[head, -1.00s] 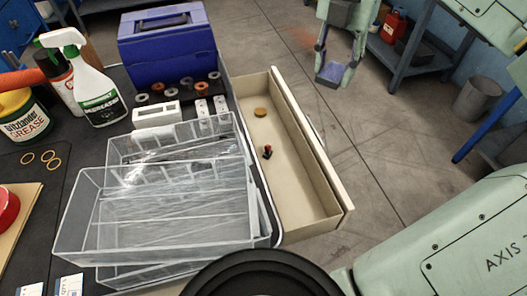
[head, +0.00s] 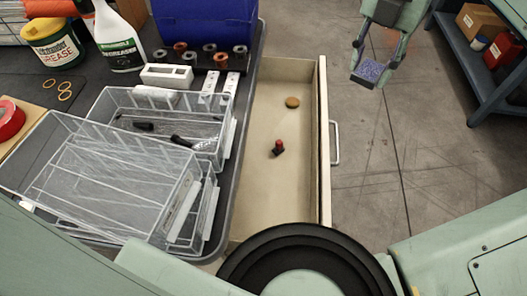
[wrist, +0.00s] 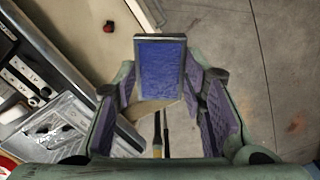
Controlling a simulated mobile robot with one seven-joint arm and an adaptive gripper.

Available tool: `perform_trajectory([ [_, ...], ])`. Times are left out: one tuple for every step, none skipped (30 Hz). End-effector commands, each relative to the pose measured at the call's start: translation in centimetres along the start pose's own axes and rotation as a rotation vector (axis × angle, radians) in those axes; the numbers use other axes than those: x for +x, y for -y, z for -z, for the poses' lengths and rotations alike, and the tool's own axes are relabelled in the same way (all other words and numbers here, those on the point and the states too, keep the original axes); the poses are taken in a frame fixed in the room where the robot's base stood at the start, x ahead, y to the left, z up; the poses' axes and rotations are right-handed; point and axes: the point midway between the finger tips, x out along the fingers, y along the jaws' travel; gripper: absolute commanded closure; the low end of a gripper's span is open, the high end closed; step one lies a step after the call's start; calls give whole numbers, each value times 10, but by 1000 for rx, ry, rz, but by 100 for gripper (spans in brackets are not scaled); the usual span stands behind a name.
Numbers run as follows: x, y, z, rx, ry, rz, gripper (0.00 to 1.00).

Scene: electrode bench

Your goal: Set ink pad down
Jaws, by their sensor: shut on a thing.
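My gripper (head: 377,68) is shut on a small ink pad (head: 370,72) with a blue-purple face, held between the fingertips. In the head view it hangs at the top, right of the open drawer, with the floor behind it. In the wrist view the ink pad (wrist: 160,65) fills the middle between the jaws, its blue face toward the camera. The beige drawer (head: 270,185) stands open beside the bench. A red-topped stamp (head: 279,147) and a round orange-brown piece (head: 292,102) lie in it, apart from each other.
Clear trays (head: 100,190) crowd the bench left of the drawer, with a blue box (head: 205,22), a degreaser bottle (head: 120,40) and a grease tub (head: 52,42) behind. The drawer has bare floor around its contents. A blue shelf bench (head: 480,70) stands at right.

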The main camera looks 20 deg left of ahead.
Motion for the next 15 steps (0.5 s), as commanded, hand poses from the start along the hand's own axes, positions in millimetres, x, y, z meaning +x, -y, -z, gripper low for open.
perform_trajectory([
  [24, -29, 15, -92, -4, -2, 92],
  [31, -43, 24, -138, -3, -1, 92],
  [41, -61, 37, -200, -2, 1, 92],
  [48, -73, 46, -243, 0, 1, 92],
  [54, -84, 55, -285, 1, 1, 92],
  [62, -97, 67, -336, 3, 1, 92],
  [68, -106, 76, -373, 5, 2, 92],
  [72, -113, 84, -405, 7, 1, 92],
  [77, -122, 94, -443, 9, 0, 92],
  [80, -127, 100, -466, 11, 0, 92],
  [83, -131, 105, -486, 13, 0, 92],
  [85, -135, 110, -508, 15, 0, 92],
  [87, -138, 114, -522, 17, 0, 92],
  [89, -140, 117, -532, 17, -1, 92],
  [92, -141, 119, -541, 18, -1, 92],
])
